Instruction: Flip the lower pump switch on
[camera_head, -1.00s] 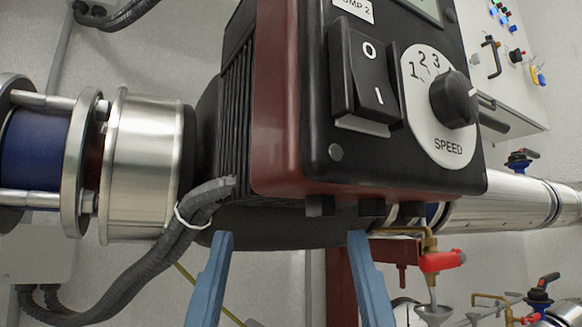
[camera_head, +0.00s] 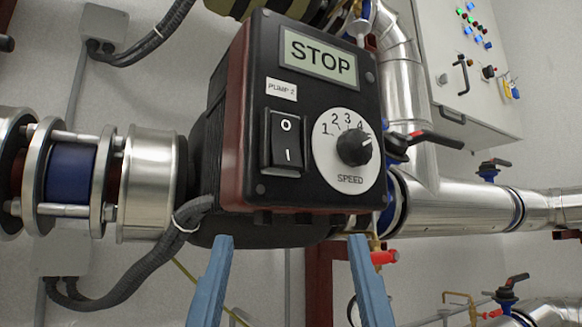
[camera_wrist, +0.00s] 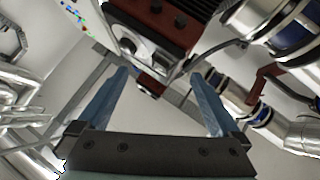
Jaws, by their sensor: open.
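The pump box (camera_head: 290,120) hangs tilted in the middle of the head view, labelled PUMP 2, with a display (camera_head: 320,57) reading STOP. Its black rocker switch (camera_head: 285,142), marked O above and I below, sits left of the round speed dial (camera_head: 349,150). My gripper (camera_head: 289,242) is open and empty, its two blue fingers below the box and apart from the switch. In the wrist view my gripper (camera_wrist: 162,80) is also open, with a red and black box (camera_wrist: 155,30) beyond the fingertips. I cannot make out the switch there.
A flanged pipe (camera_head: 150,185) and dark cable (camera_head: 135,275) lie at the left. A control cabinet (camera_head: 470,70) hangs at the upper right.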

